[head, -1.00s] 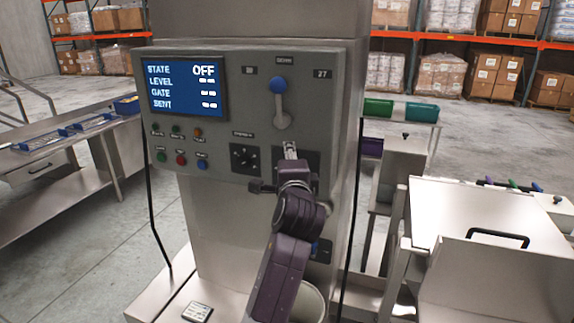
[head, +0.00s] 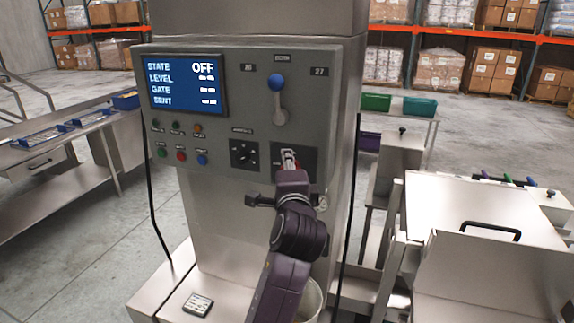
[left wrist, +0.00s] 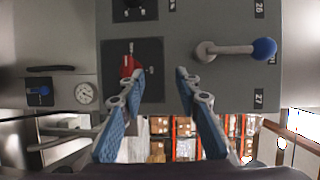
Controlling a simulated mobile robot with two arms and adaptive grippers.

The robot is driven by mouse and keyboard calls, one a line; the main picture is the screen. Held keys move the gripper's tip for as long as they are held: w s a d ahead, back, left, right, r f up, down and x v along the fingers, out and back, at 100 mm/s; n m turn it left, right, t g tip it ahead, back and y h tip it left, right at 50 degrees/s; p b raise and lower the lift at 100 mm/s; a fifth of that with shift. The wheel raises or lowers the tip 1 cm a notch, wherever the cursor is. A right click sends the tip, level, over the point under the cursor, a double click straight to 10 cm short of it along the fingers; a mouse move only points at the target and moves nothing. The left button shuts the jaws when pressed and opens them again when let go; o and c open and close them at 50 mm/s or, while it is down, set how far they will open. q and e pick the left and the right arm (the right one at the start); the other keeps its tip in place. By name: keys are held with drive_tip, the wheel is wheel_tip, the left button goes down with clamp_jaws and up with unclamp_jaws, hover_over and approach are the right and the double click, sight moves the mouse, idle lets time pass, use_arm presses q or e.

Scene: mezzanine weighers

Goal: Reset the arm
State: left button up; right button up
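My left arm's gripper (left wrist: 158,85) is open and empty in the left wrist view, its two blue-padded fingers spread in front of the grey panel. A red switch (left wrist: 128,66) on a dark plate lies by the tip of the left-hand finger; I cannot tell whether they touch. In the head view the wrist hides most of the gripper, below the switch plate (head: 309,157). A blue-knobbed lever (head: 277,83) stands with its knob up, above the plate. It also shows in the left wrist view (left wrist: 263,49), clear of the fingers. My right gripper is not in view.
The panel screen (head: 187,84) reads STATE OFF. A rotary knob (head: 242,153) and several coloured buttons (head: 181,156) are left of the switch plate. A metal table (head: 60,165) stands left; a steel bin (head: 480,220) with a handle stands right.

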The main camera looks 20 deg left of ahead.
use_arm(q)
drive_tip(key=shift+p, duration=0.35)
